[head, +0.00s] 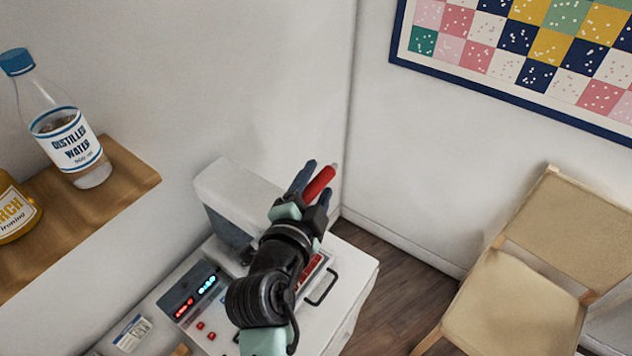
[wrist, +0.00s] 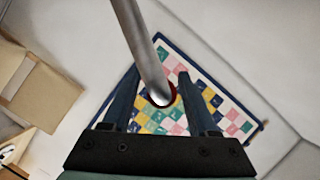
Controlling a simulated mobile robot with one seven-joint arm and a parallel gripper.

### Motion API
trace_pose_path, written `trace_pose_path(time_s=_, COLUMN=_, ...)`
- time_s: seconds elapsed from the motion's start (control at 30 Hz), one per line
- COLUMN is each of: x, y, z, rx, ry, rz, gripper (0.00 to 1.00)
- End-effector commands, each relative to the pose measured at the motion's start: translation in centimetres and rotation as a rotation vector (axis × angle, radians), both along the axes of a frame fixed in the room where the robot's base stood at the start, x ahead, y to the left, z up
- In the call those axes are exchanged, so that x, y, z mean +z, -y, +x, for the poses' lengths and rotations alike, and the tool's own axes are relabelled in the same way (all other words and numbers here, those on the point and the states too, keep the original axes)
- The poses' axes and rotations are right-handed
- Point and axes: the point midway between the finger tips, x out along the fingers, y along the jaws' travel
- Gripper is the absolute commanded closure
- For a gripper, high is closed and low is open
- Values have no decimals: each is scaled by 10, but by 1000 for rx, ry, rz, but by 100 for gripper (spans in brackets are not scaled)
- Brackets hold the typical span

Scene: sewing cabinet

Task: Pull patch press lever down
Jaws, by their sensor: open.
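The patch press (head: 240,190) is a white machine with a tall head, standing on a white cabinet against the left wall. A lever with a red grip (head: 319,184) and pale tip shows at its right in the head view. My gripper (head: 316,180) is open, with one dark blue finger on each side of the red grip. In the wrist view a grey metal rod (wrist: 142,45) comes from the top edge and ends between my gripper's fingers (wrist: 158,74), with a thin red rim around its end. Contact with the fingers cannot be told. My arm hides part of the press.
A control box (head: 189,293) with lit displays and red buttons sits on the white cabinet (head: 352,272). A wooden shelf (head: 130,178) holds a distilled water bottle (head: 66,135) and a yellow bottle (head: 14,212). A chair (head: 520,300) stands right; a patchwork quilt (head: 520,40) hangs behind.

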Motion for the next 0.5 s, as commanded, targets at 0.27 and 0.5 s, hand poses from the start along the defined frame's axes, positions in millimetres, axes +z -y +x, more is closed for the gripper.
trace_pose_path(time_s=0.27, x=0, y=0, z=0, rx=0, ry=0, rz=0, gripper=84)
trace_pose_path(time_s=0.5, x=0, y=0, z=0, rx=0, ry=0, rz=0, gripper=100)
